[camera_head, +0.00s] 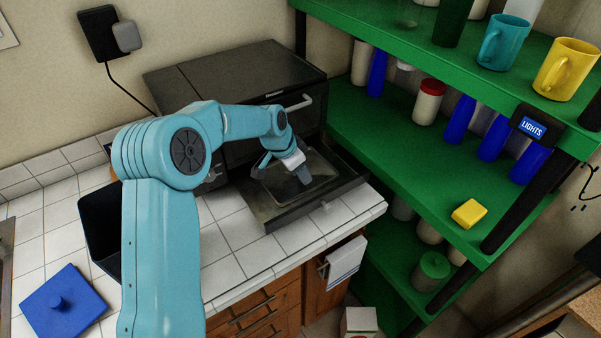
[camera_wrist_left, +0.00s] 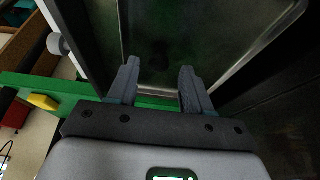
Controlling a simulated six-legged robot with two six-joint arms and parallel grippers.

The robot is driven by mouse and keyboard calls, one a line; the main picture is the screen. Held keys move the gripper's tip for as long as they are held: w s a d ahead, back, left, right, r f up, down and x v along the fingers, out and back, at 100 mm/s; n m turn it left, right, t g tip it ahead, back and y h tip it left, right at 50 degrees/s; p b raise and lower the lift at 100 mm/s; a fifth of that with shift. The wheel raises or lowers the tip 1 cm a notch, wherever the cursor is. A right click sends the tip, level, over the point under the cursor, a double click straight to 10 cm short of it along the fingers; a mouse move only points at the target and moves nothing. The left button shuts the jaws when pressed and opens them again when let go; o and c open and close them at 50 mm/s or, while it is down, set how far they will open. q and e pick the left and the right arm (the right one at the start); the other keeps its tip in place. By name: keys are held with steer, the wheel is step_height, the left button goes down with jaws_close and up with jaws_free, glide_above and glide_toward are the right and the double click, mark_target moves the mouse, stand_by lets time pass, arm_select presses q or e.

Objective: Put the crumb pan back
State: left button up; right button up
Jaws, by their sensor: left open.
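The crumb pan (camera_head: 265,212) is a dark, flat tray with a raised rim. It sticks out from the low front of the black toaster oven (camera_head: 235,75), over the tiled counter. A small pale knob (camera_head: 325,206) is at its front edge; it also shows in the left wrist view (camera_wrist_left: 58,43). My left gripper (camera_head: 284,170) is above the pan, with its fingers apart and nothing between them. In the left wrist view, the open fingers (camera_wrist_left: 156,88) point over the pan's dark floor (camera_wrist_left: 190,45). Whether they touch it I cannot tell. My right gripper is not in view.
A green shelf (camera_head: 385,125) with cups and jars stands close on the right. A yellow block (camera_head: 468,213) lies on it. A blue lid (camera_head: 62,303) with a knob and a dark bin (camera_head: 98,225) are on the left. White counter tiles (camera_head: 225,275) before the pan are clear.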

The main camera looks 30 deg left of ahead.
arm_select(q)
steer(key=b+v, duration=0.1)
steer(key=v, duration=0.9)
steer(key=shift+s+r, duration=0.2)
steer(key=shift+r, duration=0.15)
steer(key=shift+w, duration=0.1)
